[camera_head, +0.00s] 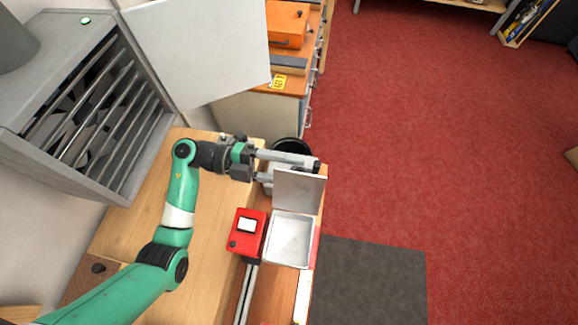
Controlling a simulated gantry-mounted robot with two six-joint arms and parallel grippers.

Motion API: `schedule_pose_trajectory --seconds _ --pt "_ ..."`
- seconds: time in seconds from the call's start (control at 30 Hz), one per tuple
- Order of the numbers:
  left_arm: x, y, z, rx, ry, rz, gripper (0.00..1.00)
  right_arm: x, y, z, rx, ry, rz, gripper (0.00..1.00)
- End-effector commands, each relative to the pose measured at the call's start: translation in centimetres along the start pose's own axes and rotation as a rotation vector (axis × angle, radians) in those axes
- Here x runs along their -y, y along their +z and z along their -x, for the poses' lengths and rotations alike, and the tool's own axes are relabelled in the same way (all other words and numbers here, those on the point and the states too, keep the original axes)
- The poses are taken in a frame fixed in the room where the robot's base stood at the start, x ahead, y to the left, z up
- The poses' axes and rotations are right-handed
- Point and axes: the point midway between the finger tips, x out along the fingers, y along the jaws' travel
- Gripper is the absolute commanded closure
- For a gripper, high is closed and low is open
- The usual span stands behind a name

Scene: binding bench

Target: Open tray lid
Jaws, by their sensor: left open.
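The tray (289,254) is a pale, shallow rectangular box at the bench's right edge, with its empty inside showing. Its lid (299,192) is a grey flat panel standing raised at the tray's far side. My left gripper (316,167) is open just beyond the lid, its two long grey fingers pointing right. The near finger is close to the lid's top edge; I cannot tell whether they touch. My right gripper is not in view.
A red box with a small screen (247,232) stands left of the tray. A dark round bin (292,147) is behind the gripper. A grey slatted cabinet (100,110) with an open door (205,50) stands at the left. The wooden bench (205,250) is mostly clear.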

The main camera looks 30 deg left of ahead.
Motion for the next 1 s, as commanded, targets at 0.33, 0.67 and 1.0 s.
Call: schedule_pose_trajectory --seconds 0.33,0.67,1.0 --pt "0.00 0.02 0.03 0.000 0.000 0.000 0.68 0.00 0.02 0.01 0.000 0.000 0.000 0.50" --pt "0.00 0.02 0.05 0.000 0.000 0.000 1.00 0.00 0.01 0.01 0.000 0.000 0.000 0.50" --pt "0.01 0.02 0.06 0.000 0.000 0.000 1.00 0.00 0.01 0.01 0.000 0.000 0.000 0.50"
